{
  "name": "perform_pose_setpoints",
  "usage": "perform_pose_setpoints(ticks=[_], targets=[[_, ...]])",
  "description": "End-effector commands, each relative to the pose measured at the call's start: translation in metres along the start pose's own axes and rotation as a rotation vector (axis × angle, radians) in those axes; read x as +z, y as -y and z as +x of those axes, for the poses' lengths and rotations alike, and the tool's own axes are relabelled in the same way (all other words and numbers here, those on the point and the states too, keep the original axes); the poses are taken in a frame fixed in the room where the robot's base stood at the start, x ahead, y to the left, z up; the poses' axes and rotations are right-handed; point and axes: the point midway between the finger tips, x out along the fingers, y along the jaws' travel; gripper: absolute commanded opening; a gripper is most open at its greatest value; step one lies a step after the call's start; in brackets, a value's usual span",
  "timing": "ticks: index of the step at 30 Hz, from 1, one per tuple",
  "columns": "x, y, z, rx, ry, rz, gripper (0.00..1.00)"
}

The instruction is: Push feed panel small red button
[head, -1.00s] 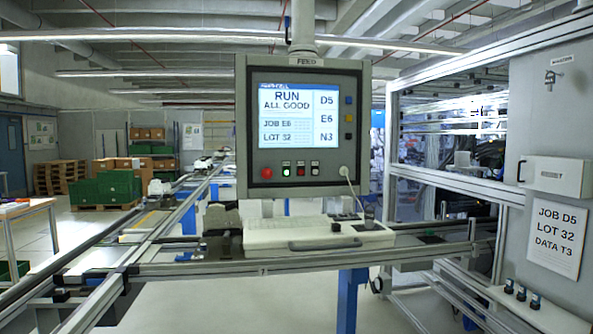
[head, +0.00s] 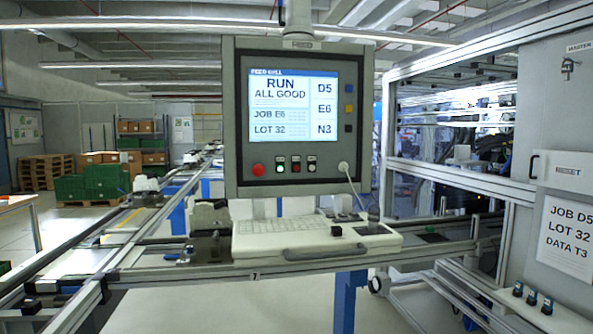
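The feed panel (head: 232,120) is a grey box hanging from a post in the middle of the head view. Its screen (head: 292,105) reads "RUN ALL GOOD", "JOB E6" and "LOT 32". Below the screen is a row of controls. A large round red button (head: 258,169) is at the left. To its right come a small green button (head: 280,167), a small red button (head: 296,167) and a small dark button (head: 311,167) with a pale surround. A cable plugs in at the lower right. My gripper is not in view.
A white keyboard tray (head: 300,248) with a front handle sits below the panel. Conveyor rails (head: 110,260) run off to the left. A framed machine cell with a grey cabinet (head: 550,110) stands at the right. Green crates (head: 92,183) are at the back left.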

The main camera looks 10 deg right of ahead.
Motion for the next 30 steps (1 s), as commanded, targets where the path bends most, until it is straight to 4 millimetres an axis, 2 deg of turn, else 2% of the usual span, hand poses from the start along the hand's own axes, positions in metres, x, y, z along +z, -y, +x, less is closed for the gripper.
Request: perform_pose_setpoints(ticks=[1,3,30], targets=[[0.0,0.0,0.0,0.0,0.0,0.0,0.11],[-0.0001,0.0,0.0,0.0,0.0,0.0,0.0],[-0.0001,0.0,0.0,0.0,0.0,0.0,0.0]])
